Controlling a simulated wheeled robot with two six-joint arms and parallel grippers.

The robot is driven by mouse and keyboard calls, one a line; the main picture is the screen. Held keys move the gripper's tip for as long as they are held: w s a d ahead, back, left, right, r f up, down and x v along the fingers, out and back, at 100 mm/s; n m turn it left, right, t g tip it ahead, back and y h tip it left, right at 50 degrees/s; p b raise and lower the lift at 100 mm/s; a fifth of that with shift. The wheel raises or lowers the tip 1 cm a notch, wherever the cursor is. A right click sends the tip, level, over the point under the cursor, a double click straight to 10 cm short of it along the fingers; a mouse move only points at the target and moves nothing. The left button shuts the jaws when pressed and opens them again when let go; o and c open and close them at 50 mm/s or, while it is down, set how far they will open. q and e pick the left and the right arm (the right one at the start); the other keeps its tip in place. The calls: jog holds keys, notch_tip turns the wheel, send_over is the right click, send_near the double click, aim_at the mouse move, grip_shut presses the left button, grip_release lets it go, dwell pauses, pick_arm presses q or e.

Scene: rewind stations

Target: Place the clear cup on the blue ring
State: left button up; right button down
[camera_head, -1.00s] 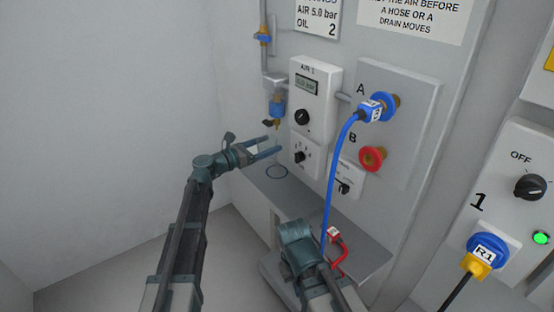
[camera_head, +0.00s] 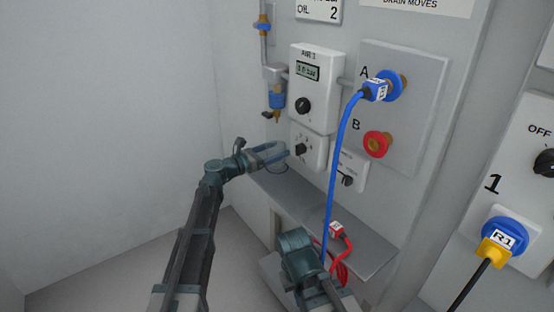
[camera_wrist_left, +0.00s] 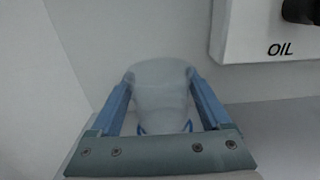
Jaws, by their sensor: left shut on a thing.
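My left gripper (camera_head: 272,154) is shut on the clear cup (camera_wrist_left: 160,88), which sits between its two blue fingers in the left wrist view. In the head view the cup is faint and hard to make out. The blue ring (camera_head: 278,171) lies on the grey shelf, just below the fingers and partly covered by them. Blue arcs of it (camera_wrist_left: 142,128) show at the cup's lower end in the left wrist view. I cannot tell whether the cup touches the shelf. My right arm's end shows at the bottom centre of the head view, its fingers hidden.
The grey shelf (camera_head: 330,220) runs along the panel. Above the ring are a blue-bowled drain unit (camera_head: 277,99) and a knob box (camera_head: 307,149). A blue hose (camera_head: 336,165) hangs from port A to the right. A red hose (camera_head: 346,250) lies near my right arm.

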pick_arm(q)
jog(key=shift+w+d+f+b, duration=0.1)
jog(key=shift+f+b, duration=0.2)
jog(key=shift+f, duration=0.45)
jog(key=shift+r, duration=0.15)
pick_arm(e)
jog(key=shift+f, duration=0.65)
pick_arm(q)
jog(key=shift+f, duration=0.25)
jog(key=o, duration=1.3)
jog(key=shift+r, duration=0.25)
jog(key=v, duration=1.2)
